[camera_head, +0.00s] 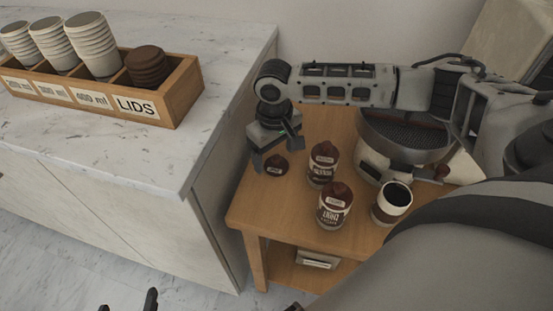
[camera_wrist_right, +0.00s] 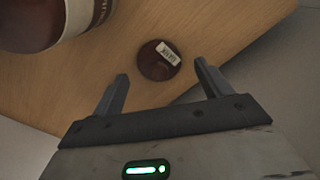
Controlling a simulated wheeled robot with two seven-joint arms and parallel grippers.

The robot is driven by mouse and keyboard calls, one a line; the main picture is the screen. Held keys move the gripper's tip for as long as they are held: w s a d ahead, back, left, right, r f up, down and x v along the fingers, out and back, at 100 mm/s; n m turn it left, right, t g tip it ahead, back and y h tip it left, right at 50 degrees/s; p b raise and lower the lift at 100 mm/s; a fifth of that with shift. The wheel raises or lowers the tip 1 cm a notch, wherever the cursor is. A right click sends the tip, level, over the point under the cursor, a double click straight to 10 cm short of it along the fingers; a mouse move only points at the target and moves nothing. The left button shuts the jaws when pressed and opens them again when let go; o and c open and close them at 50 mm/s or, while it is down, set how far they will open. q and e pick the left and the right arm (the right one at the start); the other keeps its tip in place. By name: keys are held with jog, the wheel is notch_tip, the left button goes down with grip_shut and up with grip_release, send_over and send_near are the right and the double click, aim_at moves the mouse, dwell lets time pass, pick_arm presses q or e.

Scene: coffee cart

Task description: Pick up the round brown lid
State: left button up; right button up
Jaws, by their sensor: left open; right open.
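A round brown lid (camera_head: 275,166) with a small white label lies flat on the wooden cart top. It also shows in the right wrist view (camera_wrist_right: 153,66), just ahead of the gap between the fingertips. My right gripper (camera_head: 277,156) is open and empty, pointing down above the lid; its two fingers (camera_wrist_right: 161,72) also show apart in the wrist view. My left gripper (camera_head: 128,301) shows only as two separated fingertips at the bottom edge, open, far from the lid. A stack of brown lids (camera_head: 148,65) stands in the LIDS compartment.
The wooden cart (camera_head: 255,205) also bears two brown-topped jars (camera_head: 322,167) (camera_head: 333,209), a coffee cup (camera_head: 393,204) and a coffee machine (camera_head: 385,160). One jar or cup (camera_wrist_right: 40,20) is close to the right gripper. A wooden organizer (camera_head: 187,92) with paper cups is on the marble counter (camera_head: 215,125).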

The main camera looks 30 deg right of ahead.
jog(key=shift+f, duration=0.7)
jog(key=c, duration=1.1)
jog(key=shift+o, duration=0.2)
jog(key=shift+r, duration=0.2)
